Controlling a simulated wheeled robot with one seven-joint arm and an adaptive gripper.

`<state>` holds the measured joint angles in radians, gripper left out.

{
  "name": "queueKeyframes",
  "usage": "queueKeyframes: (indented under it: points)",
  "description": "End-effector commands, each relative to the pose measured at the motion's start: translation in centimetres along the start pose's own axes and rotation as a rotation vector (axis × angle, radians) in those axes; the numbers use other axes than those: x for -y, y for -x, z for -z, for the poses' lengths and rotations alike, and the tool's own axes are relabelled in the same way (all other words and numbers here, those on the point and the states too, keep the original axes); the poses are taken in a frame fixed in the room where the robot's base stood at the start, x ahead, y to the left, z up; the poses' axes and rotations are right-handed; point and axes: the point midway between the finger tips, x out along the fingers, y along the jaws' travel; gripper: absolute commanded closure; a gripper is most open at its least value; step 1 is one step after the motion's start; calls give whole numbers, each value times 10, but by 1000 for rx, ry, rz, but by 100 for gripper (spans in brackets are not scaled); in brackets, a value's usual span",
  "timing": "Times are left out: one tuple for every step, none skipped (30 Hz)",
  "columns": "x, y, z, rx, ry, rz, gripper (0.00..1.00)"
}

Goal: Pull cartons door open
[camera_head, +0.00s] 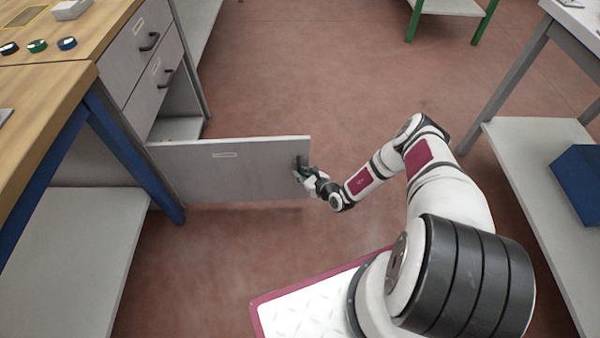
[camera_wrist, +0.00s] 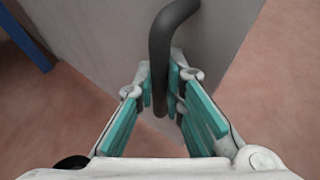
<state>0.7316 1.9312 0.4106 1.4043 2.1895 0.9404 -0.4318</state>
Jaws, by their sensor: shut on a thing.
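The cartons door (camera_head: 232,172) is a grey panel with a small label, hinged at the cabinet on the left. It stands swung wide open, out across the floor. My gripper (camera_head: 303,172) is at the door's free edge, at its dark handle. In the wrist view my gripper (camera_wrist: 165,92) has its teal-padded fingers on both sides of the dark bent door handle (camera_wrist: 168,35), shut on it. The grey door face (camera_wrist: 105,40) fills the area behind the handle. The label text is too small to read.
The cabinet opening (camera_head: 178,128) shows beside the door, below two drawers (camera_head: 150,60) with dark handles. A wooden bench with a blue leg (camera_head: 130,155) stands at left. A table with a low shelf (camera_head: 530,190) and blue bin (camera_head: 580,180) is at right. The floor between is clear.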

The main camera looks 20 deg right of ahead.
Motion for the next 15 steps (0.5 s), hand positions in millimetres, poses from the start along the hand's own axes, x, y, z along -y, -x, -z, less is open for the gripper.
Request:
queueKeyframes:
  points:
    - [-4,-1,-1,2,0,-6,100]
    - [-4,-1,-1,2,0,-6,100]
    - [-4,-1,-1,2,1,-6,100]
    - [-4,-1,-1,2,1,-6,100]
    - [-4,-1,-1,2,1,-7,100]
    - [-4,-1,-1,2,1,-7,100]
    - [-4,-1,-1,2,0,-7,85]
    - [-4,-1,-1,2,0,-7,80]
    - [-4,-1,-1,2,0,-7,80]
    - [-4,-1,0,2,0,-6,80]
    - [-4,-1,0,2,0,-6,80]
    - [-3,-1,0,2,0,-6,80]
    - [-3,-1,0,2,0,-5,80]
    - [-3,-1,0,1,0,-5,80]
    - [-2,0,0,1,0,-5,80]
